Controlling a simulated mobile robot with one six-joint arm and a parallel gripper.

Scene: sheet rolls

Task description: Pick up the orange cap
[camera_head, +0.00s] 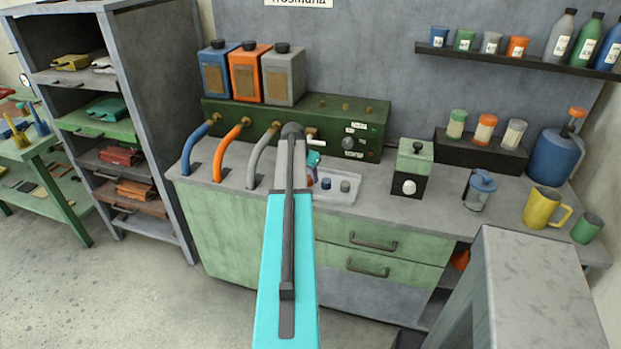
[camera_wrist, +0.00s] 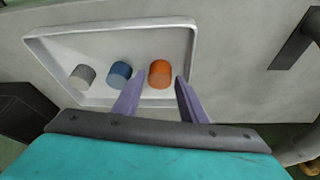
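The orange cap (camera_wrist: 160,73) stands in a shallow white tray (camera_wrist: 110,27), at the right of a row with a blue cap (camera_wrist: 119,74) and a grey cap (camera_wrist: 82,77). My gripper (camera_wrist: 159,91) is open and empty. Its two purple fingers point toward the orange cap, one to each side of it in the wrist view. I cannot tell the remaining gap or height.
The tray sits on a grey counter (camera_head: 390,215). A green machine (camera_head: 300,110) with orange (camera_head: 233,134), blue and grey hoses stands behind and left of it. A small green-and-black box (camera_head: 411,170) stands right of the tray. Further right are a blue-lidded jar (camera_head: 479,190) and a yellow jug (camera_head: 543,207).

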